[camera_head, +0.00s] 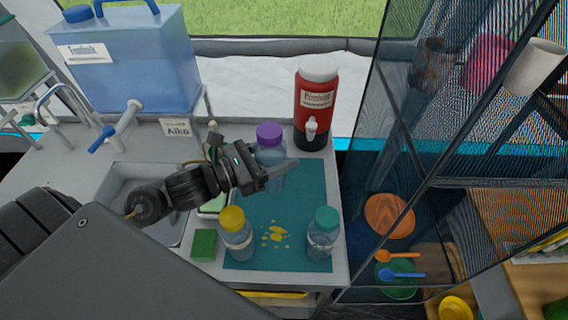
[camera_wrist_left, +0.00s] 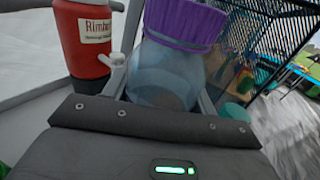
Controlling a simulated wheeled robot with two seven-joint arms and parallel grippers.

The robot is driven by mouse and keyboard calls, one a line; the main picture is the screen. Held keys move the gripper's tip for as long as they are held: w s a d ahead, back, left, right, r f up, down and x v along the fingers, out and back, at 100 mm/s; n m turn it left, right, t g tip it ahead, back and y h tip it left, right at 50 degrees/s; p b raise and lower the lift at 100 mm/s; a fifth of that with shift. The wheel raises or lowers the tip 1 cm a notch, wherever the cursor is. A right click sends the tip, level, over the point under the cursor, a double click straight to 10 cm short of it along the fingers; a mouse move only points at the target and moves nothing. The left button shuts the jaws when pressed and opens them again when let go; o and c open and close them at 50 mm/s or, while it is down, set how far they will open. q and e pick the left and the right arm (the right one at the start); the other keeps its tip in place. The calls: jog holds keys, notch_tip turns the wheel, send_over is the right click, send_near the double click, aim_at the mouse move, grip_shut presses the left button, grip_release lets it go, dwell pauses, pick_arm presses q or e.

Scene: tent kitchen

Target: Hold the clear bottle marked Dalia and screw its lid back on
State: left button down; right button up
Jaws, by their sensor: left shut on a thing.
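A clear bottle with a purple lid (camera_head: 269,134) stands at the back of the teal mat (camera_head: 290,200). My left gripper (camera_head: 281,172) is shut around its body, below the lid. In the left wrist view the bottle's clear body (camera_wrist_left: 165,72) sits between the fingers, with the ribbed purple lid (camera_wrist_left: 184,22) on top. Two more clear bottles stand at the front of the mat, one with a yellow lid (camera_head: 235,240) and one with a teal lid (camera_head: 323,240). I cannot read the name Dalia on any bottle. My right gripper is not in view.
A red drink jug (camera_head: 316,95) stands behind the mat. A blue water tank (camera_head: 135,65) with a tap is at the back left, above a sink (camera_head: 140,172). A green sponge (camera_head: 204,244) lies left of the mat. A mesh cabinet (camera_head: 420,150) bounds the right.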

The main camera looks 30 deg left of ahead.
pick_arm(q)
jog(key=shift+w+a+f+p, duration=0.15)
jog(key=shift+w+a+p, duration=0.05)
jog(key=shift+w+p, duration=0.3)
jog(key=shift+w+a+f+p, duration=0.15)
jog(key=shift+w+p, duration=0.2)
jog(key=shift+w, duration=0.1)
jog(key=w+a+f+p, duration=0.3)
jog(key=w+f, duration=0.5)
jog(key=w, duration=0.1)
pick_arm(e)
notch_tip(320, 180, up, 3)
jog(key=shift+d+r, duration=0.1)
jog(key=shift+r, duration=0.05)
pick_arm(q)
notch_tip(320, 180, down, 4)
jog(key=shift+w+a+r+p, duration=0.15)
jog(key=shift+r+p, duration=0.1)
jog(key=shift+p, duration=0.6)
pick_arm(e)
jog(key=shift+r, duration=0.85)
pick_arm(q)
jog(key=shift+f, duration=0.1)
